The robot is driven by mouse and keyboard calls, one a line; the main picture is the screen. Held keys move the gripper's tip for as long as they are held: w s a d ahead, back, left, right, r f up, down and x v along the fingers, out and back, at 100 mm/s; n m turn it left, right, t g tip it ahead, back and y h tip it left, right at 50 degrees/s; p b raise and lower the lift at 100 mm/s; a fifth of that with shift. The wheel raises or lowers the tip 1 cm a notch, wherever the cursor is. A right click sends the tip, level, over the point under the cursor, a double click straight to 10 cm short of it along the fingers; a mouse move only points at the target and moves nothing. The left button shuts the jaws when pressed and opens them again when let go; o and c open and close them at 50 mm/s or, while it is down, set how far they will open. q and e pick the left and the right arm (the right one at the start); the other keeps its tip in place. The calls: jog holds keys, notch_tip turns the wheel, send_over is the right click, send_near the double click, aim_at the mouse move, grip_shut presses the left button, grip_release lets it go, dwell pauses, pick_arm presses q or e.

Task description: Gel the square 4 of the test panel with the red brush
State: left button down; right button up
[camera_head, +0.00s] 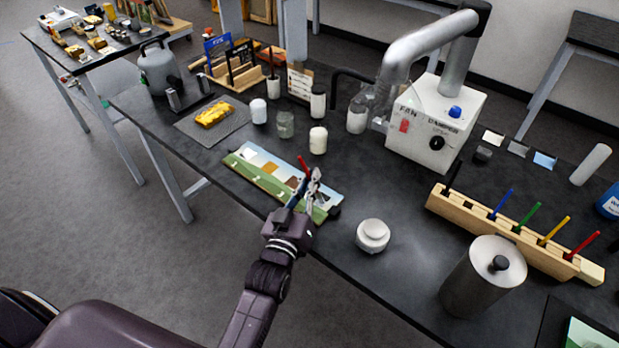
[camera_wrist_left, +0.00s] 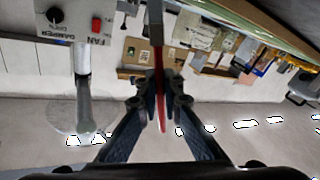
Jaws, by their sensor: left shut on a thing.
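The test panel (camera_head: 262,183), a long board with a painted landscape in blue, white, brown and green, lies near the table's front edge. My left gripper (camera_head: 312,186) is over its right part and shut on a slim red-handled brush (camera_head: 303,164). The red handle also shows between the fingers in the left wrist view (camera_wrist_left: 161,95), with a grey part beyond it at the top. The brush tip is hidden in the head view, so I cannot tell whether it touches the panel. Square numbers are not readable. My right gripper is out of view.
A wooden rack (camera_head: 480,228) at the right holds blue, green, yellow and red handles. A white round jar (camera_head: 373,235) stands right of the panel, a metal canister (camera_head: 484,275) further right. Several jars and a fan box (camera_head: 437,122) stand behind.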

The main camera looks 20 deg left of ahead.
aim_at(303, 164)
pick_arm(q)
jog(key=shift+w+a, duration=0.2)
jog(key=shift+a, duration=0.35)
jog(key=shift+w+a, duration=0.2)
jog(key=shift+a, duration=0.35)
jog(key=shift+s+d+p, duration=0.15)
jog(key=shift+s+d, duration=0.1)
jog(key=shift+d, duration=0.35)
jog(key=shift+s+d+p, duration=0.15)
jog(key=shift+s+d, duration=0.05)
jog(key=shift+d, duration=0.4)
jog(key=shift+w+a, duration=0.25)
jog(key=shift+a, duration=0.4)
jog(key=shift+w+a, duration=0.2)
jog(key=shift+a, duration=0.4)
jog(key=shift+s+d+p, duration=0.2)
jog(key=shift+s+d, duration=0.05)
jog(key=shift+d, duration=0.4)
jog(key=shift+s+d+p, duration=0.15)
jog(key=shift+s+d, duration=0.05)
jog(key=shift+d, duration=0.4)
jog(key=shift+w+a, duration=0.25)
jog(key=shift+a, duration=0.4)
jog(key=shift+w+a, duration=0.2)
jog(key=shift+a, duration=0.4)
notch_tip(303, 164, up, 4)
jog(key=p, duration=0.4)
